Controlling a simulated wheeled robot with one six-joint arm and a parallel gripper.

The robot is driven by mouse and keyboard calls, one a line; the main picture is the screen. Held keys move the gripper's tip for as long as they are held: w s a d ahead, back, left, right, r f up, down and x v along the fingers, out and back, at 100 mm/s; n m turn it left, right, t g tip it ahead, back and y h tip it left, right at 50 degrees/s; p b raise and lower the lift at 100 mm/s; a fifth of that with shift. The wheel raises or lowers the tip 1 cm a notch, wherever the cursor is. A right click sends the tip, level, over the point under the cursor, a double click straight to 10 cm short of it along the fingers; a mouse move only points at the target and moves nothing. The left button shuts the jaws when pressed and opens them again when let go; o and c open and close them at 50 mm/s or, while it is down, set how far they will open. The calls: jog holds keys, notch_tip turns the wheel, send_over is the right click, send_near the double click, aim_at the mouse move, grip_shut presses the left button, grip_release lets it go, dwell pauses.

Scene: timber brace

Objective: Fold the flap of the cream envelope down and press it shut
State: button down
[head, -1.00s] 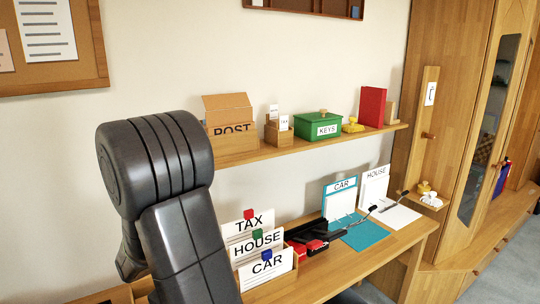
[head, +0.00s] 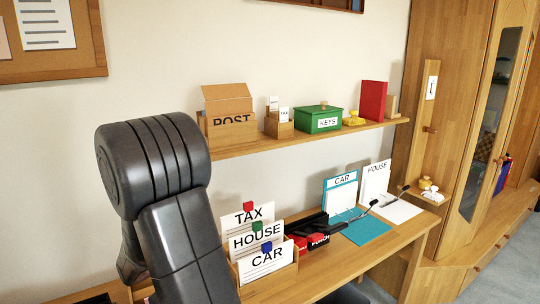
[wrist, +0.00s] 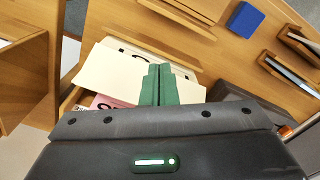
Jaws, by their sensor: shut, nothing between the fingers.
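In the wrist view, the cream envelope (wrist: 107,72) lies under my gripper and shows on both sides of the fingers. Part of a dark printed mark shows near its upper edge. I cannot tell how its flap stands; the fingers and the gripper body hide part of it. My gripper (wrist: 160,70) has green fingers, closed together and empty, over the middle of the envelope. I cannot tell whether the tips touch it. In the head view my arm shows at the left, and neither the envelope nor the fingers can be seen.
A pink item (wrist: 100,102) shows below the envelope in the wrist view. A blue block (wrist: 245,19) and wooden holders (wrist: 285,68) lie at the upper right. In the head view, a card rack (head: 266,252) stands beside my arm, and the POST box (head: 230,122) sits on the shelf.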

jog(key=shift+f+b, duration=0.6)
jog(key=shift+f, duration=0.3)
jog(key=shift+w+a, duration=0.1)
jog(key=shift+w, duration=0.1)
jog(key=shift+s, duration=0.1)
notch_tip(320, 180, up, 10)
jog(key=s+d+p, duration=0.1)
jog(key=p, duration=0.6)
jog(key=shift+s, duration=0.3)
dwell(0.6)
